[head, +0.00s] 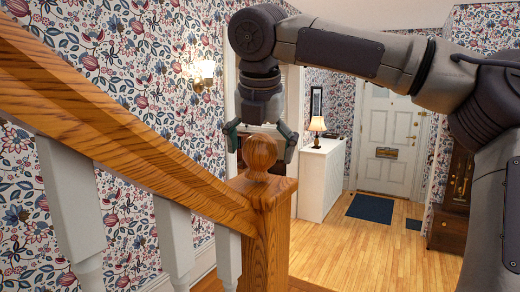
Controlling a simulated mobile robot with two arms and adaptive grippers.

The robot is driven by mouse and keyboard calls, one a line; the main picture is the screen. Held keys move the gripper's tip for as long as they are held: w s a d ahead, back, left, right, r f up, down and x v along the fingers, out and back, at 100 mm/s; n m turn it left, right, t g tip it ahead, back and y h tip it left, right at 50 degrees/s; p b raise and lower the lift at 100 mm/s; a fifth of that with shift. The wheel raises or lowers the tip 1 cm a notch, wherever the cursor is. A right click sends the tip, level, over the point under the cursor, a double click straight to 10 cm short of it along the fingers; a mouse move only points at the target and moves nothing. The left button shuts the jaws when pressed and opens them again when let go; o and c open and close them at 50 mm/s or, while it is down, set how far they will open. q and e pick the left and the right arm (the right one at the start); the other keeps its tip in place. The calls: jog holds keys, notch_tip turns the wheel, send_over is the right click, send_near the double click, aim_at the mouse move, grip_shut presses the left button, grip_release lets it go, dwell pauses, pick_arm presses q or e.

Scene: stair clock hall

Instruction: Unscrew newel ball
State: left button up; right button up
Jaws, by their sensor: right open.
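The newel ball (260,152) is a round, orange-brown wooden ball with visible grain. It sits on top of the square wooden newel post (265,220) at the foot of the stair rail. My right gripper (262,136) points down over the ball from above. Its fingers are open, one to each side of the ball's upper part; whether either touches the wood I cannot tell. The ball's top is close beneath the gripper's palm. My left gripper is not in view.
A sloping wooden handrail (120,125) with white balusters (172,238) fills the left side. Behind the post stand a white cabinet (321,180) with a lit lamp (317,126), and a white door (388,140). A tall clock case (457,190) stands at right.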

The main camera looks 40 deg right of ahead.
jog(key=c, duration=1.3)
jog(key=shift+r, duration=0.35)
jog(key=shift+r, duration=0.65)
jog(key=shift+r, duration=0.15)
jog(key=shift+r, duration=1.6)
